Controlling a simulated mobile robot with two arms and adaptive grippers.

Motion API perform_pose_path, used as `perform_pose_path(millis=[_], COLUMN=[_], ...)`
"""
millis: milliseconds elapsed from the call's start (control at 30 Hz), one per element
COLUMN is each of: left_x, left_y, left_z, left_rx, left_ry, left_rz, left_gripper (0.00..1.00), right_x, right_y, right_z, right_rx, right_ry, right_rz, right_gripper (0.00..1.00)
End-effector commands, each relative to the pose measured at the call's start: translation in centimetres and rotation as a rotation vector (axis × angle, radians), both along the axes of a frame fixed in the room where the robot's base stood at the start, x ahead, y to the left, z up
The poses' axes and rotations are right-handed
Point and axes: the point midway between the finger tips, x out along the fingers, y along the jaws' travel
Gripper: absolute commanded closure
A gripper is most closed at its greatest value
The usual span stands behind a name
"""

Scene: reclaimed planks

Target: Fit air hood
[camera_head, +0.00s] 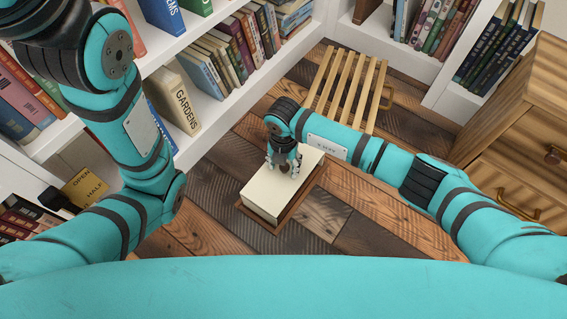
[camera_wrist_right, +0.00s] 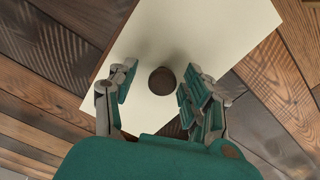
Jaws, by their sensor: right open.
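The air hood is a cream box-shaped cover (camera_head: 266,197) on the plank floor, with a dark round knob on top. It sits on or over a brown-edged frame (camera_head: 287,217); how fully it is seated cannot be told. My right gripper (camera_head: 284,165) is above the hood, pointing down. In the right wrist view the open fingers (camera_wrist_right: 155,95) stand on either side of the knob (camera_wrist_right: 162,80), with gaps to both sides. The hood's pale top (camera_wrist_right: 200,35) fills the middle of that view. My left arm comes in at the left; its gripper is out of view.
White bookshelves (camera_head: 215,105) with books stand at the left and back. A slatted wooden rack (camera_head: 345,85) lies behind the hood. A wooden drawer cabinet (camera_head: 520,130) stands at the right. Plank floor (camera_head: 345,225) is clear to the right of the hood.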

Motion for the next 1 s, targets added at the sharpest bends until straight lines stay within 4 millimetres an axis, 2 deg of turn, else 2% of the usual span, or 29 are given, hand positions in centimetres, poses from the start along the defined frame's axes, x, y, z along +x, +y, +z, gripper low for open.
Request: perform_pose_path(millis=[167, 267, 700, 800, 1000], left_x=[0.2, 0.2, 0.1, 0.1, 0.1], left_y=[0.1, 0.0, 0.0, 0.0, 0.0], left_z=[0.0, 0.0, 0.0, 0.0, 0.0], left_rx=[-0.002, -0.002, 0.0, 0.0, 0.0], left_ry=[0.006, 0.006, 0.002, 0.002, 0.002], left_rz=[0.0, 0.0, 0.0, 0.0, 0.0], left_gripper=[1.0, 1.0, 1.0, 1.0, 1.0], right_x=[0.0, 0.1, 0.0, 0.1, 0.0], right_y=[0.0, 0.0, 0.0, 0.0, 0.0], right_z=[0.3, 1.3, 10.0, 11.2, 12.0], right_rx=[0.0, 0.0, 0.001, 0.0, -0.001], right_ry=[0.0, -0.003, -0.002, -0.002, 0.001], right_rz=[0.0, 0.001, 0.001, 0.001, 0.0], right_gripper=[0.5, 0.5, 0.5, 0.5, 0.5])
